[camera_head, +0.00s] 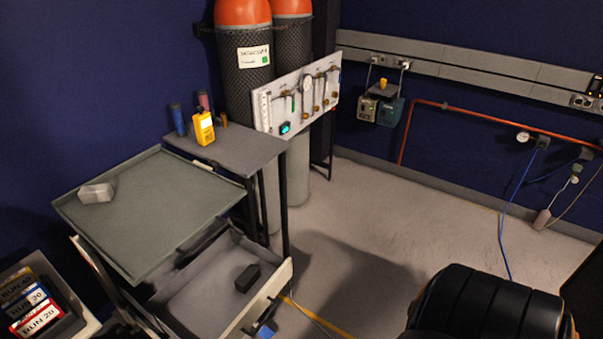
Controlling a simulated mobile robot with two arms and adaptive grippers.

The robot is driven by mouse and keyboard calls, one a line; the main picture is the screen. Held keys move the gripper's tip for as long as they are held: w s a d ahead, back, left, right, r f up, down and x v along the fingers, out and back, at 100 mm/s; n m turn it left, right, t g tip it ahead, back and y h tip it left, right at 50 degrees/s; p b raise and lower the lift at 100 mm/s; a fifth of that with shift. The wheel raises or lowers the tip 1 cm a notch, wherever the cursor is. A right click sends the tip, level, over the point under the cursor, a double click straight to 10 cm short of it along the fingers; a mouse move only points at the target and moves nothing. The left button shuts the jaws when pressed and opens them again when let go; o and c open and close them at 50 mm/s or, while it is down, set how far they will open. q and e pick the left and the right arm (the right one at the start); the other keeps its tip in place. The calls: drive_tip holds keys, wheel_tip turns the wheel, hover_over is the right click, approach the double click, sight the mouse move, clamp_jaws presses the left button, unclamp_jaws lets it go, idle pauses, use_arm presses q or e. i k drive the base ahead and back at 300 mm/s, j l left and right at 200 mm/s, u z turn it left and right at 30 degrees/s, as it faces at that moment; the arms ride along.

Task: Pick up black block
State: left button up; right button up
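A small black block (247,278) lies in an open grey drawer (190,296), near the drawer's front right wall. The drawer is pulled out below the green-grey top of a cart (150,211), and the top hides the drawer's back part. The block's upper side is uncovered, and nothing touches it from above. Neither of my grippers shows in the head view.
A clear box (96,194) lies on the cart top. A yellow device (204,128) stands on a small side table (232,150). A bin of labelled items (38,305) is at lower left. A large ribbed black object (490,305) fills the lower right. Floor between is mostly clear.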

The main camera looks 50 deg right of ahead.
sight(243, 284)
drive_tip(key=i+z, duration=0.2)
drive_tip(key=z, duration=0.2)
drive_tip(key=i+z, duration=0.15)
drive_tip(key=z, duration=0.25)
drive_tip(key=i+j+z, duration=0.15)
drive_tip(key=z, duration=0.25)
drive_tip(key=i+j+z, duration=0.15)
drive_tip(key=z, duration=0.2)
drive_tip(key=i+j, duration=0.2)
drive_tip(key=j, duration=0.15)
